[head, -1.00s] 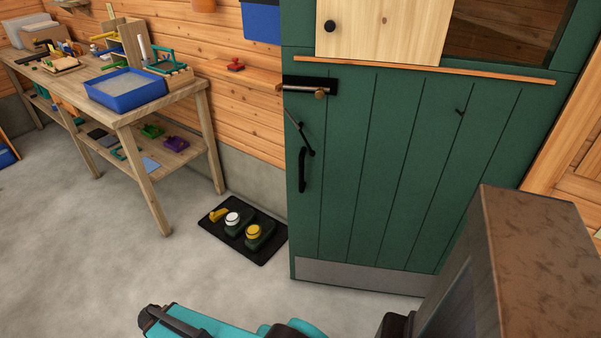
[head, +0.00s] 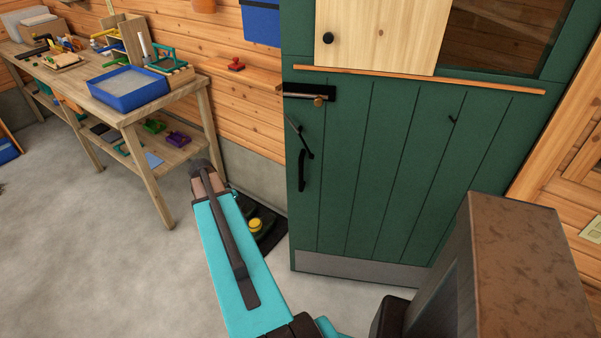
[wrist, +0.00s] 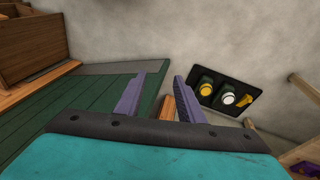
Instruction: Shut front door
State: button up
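The green plank front door (head: 390,165) fills the right of the head view. Its lower left edge stands out in front of the wall line, so it looks ajar. It has a black latch plate with a brass knob (head: 318,99), a black pull handle (head: 303,170) and a grey kick plate (head: 350,270). In the wrist view the door (wrist: 75,115) lies to the left and below. My gripper (wrist: 160,92) is open, its two purple fingers apart, near the door's edge. Whether it touches the door I cannot tell. The fingers do not show in the head view.
A black mat with footwear (head: 272,238) lies left of the door, partly behind my teal arm; it also shows in the wrist view (wrist: 228,108). A workbench (head: 125,115) with a blue tray (head: 128,90) stands at the left. The concrete floor (head: 80,215) in front is clear.

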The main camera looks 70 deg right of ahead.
jog(key=s+d+r+m+p, duration=0.2)
jog(key=s+d+r+m, duration=0.3)
jog(key=d+r, duration=0.5)
jog(key=m+h+p, duration=0.1)
jog(key=m, duration=0.2)
send_near(301, 176)
notch_tip(301, 176, up, 2)
jog(key=w, duration=0.2)
jog(key=shift+a+r+g, duration=0.15)
jog(key=shift+r+g, duration=0.05)
jog(key=shift+g, duration=0.2)
jog(key=shift+f, duration=0.1)
jog(key=shift+d+p+x, duration=0.2)
jog(key=shift+p+x, duration=2.05)
jog(key=shift+x, duration=4.6)
grip_shut()
